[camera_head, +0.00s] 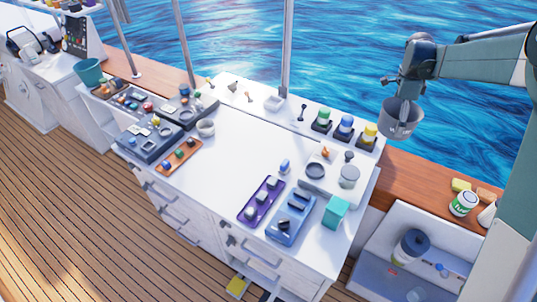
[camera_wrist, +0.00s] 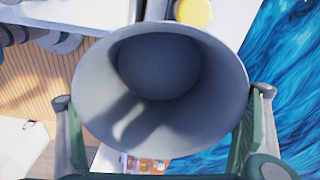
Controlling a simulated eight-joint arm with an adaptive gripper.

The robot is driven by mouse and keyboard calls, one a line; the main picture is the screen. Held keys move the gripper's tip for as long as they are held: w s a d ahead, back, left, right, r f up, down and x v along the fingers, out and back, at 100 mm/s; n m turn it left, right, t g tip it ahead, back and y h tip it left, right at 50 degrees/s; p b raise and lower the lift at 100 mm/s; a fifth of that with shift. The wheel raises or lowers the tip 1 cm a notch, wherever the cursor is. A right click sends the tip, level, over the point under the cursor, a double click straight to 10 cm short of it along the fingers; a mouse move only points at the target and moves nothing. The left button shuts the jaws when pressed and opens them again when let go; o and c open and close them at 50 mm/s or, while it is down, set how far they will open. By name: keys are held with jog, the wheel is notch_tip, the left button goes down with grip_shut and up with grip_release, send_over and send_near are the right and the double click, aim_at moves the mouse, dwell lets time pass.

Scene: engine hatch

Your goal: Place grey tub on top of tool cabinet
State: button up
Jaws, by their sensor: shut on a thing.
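The grey tub (camera_head: 401,119) is in my gripper (camera_head: 404,101), at the upper right of the head view. It hangs in the air over the water side, just beyond the right back corner of the white drawer cabinet (camera_head: 225,155), which I take as the tool cabinet. In the wrist view the tub (camera_wrist: 160,115) fills the middle, its open mouth facing the camera and its inside empty. A finger shows at each side of its rim. The cabinet top has a broad bare area in its middle.
Yellow, blue and green-capped jars (camera_head: 345,127) stand near the back right edge. A purple tray (camera_head: 262,202), a blue tray (camera_head: 290,218) and a teal box (camera_head: 335,212) lie at the front right. A metal pole (camera_head: 287,50) rises behind the cabinet.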

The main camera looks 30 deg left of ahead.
jog(key=s+a+n+p, duration=0.1)
jog(key=s+a+n, duration=0.1)
jog(key=s+a, duration=0.65)
jog(key=s+a+n+p, duration=0.1)
jog(key=s+a+n, duration=0.25)
jog(key=a, duration=1.05)
jog(key=s+a+n+p, duration=0.15)
jog(key=s+a, duration=0.45)
jog(key=a, duration=0.6)
jog(key=s+a+n+t+y+p, duration=0.1)
jog(key=s+a+n, duration=0.2)
jog(key=s+a, duration=0.9)
jog(key=s+a+n+p, duration=0.1)
jog(key=s+a+n, duration=0.3)
jog(key=s+a, duration=0.85)
jog(key=s+d+f, duration=0.3)
jog(key=s+f, duration=0.1)
jog(key=shift+d+f, duration=0.2)
jog(key=shift+f, duration=0.2)
jog(key=shift+f, duration=0.1)
jog(key=shift+f+p, duration=0.3)
jog(key=shift+f, duration=2.75)
